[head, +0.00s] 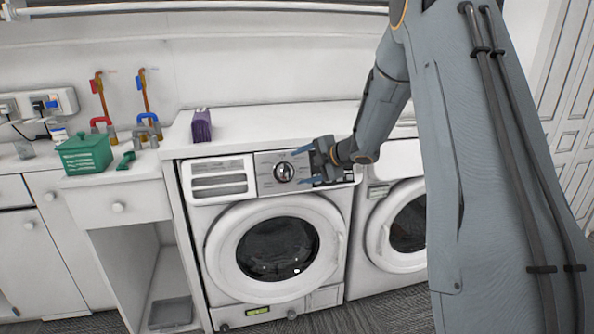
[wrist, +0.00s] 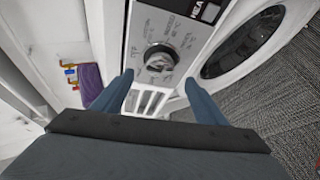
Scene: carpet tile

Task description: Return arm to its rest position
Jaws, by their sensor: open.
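My arm reaches down from the upper right in the head view, in front of the washing machine (head: 212,222). My gripper (head: 297,168) is open and empty at the control panel, near the round knob (head: 284,173). In the wrist view my gripper (wrist: 158,85) shows two blue-grey fingers spread apart. The knob (wrist: 160,58) appears between and beyond the fingertips. Whether a finger touches the panel I cannot tell. The right part of the panel is partly hidden behind my gripper in the head view.
A purple item (head: 202,126) stands on the white counter above the washer. A green box (head: 85,152) sits on the left counter, near red and blue-handled valves (head: 147,125). A second machine (head: 400,228) stands right, partly hidden by my arm. Carpet (head: 385,307) lies in front.

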